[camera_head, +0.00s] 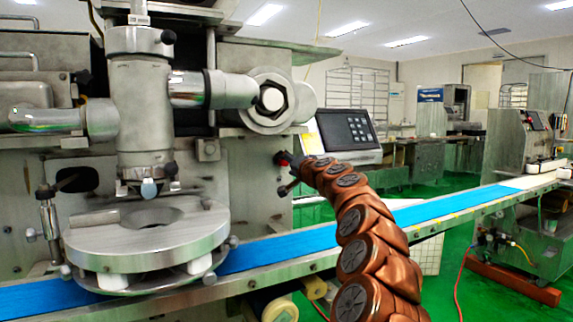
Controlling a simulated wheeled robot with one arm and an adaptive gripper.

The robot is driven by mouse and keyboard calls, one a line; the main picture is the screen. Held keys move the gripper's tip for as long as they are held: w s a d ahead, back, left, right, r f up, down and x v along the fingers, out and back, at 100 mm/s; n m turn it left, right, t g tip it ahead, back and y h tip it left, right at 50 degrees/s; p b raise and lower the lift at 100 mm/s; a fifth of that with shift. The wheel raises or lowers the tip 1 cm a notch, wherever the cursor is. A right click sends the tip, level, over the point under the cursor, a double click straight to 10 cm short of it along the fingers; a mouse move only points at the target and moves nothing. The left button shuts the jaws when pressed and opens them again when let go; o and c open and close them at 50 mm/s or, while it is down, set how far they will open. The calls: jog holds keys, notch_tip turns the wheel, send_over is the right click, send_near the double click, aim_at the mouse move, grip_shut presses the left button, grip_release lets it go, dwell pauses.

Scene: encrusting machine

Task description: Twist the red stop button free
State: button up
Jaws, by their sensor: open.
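The red stop button (279,158) shows as a small red spot on the machine's grey front, left of and below the control panel. My copper-coloured arm reaches up from the bottom right, and my gripper (287,173) is at its end, close to the button. The gripper's dark fingers are spread apart, one higher and one lower. The upper finger overlaps the button's right side in the picture. I cannot tell whether it touches the button. Part of the button is hidden.
The control panel (347,130) with a keypad stands just above my wrist. A blue conveyor belt (262,253) runs behind my arm across the machine's front. A round metal table (147,240) stands on the left.

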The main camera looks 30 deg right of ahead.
jog(key=s, duration=0.8)
jog(key=shift+s+a, duration=0.3)
jog(key=shift+a, duration=0.1)
dwell(0.5)
